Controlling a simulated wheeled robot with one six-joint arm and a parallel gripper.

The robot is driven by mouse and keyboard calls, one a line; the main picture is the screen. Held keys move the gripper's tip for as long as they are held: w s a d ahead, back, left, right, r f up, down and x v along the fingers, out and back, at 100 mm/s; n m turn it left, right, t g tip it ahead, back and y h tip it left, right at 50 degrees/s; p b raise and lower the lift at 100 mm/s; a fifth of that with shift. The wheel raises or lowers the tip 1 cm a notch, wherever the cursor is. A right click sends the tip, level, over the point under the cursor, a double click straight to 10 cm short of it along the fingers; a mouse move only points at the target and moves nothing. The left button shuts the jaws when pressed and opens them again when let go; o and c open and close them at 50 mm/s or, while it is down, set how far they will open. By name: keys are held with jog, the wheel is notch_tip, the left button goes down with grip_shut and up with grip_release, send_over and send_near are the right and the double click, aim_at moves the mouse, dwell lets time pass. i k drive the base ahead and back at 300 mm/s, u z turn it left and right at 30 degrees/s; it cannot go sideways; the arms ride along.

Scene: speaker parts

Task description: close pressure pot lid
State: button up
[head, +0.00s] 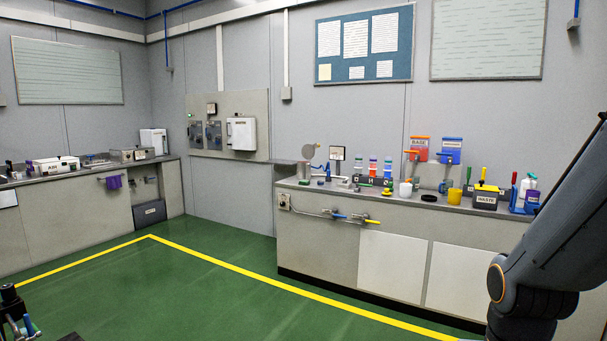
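A round grey disc (309,151) stands raised at the left end of the right-hand bench. It looks like the pressure pot's lid in an open, upright position, but it is small in the head view. A small grey body (304,170) sits just below it and may be the pot; I cannot make out the hinge or any clamp. My arm fills the right edge of the view, well apart from the disc. My gripper is outside the frame, so its state is hidden.
The right-hand bench (391,262) carries bottles, cups and a yellow-topped waste box (486,196). Valve handles (369,222) stick out from its front. A second bench (95,219) stands at the left. The green floor (195,275) with a yellow line is clear between them.

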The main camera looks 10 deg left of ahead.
aim_at(309, 152)
jog(key=u, duration=1.1)
jog(key=i, duration=8.8)
jog(key=z, duration=3.5)
jog(key=i, duration=0.3)
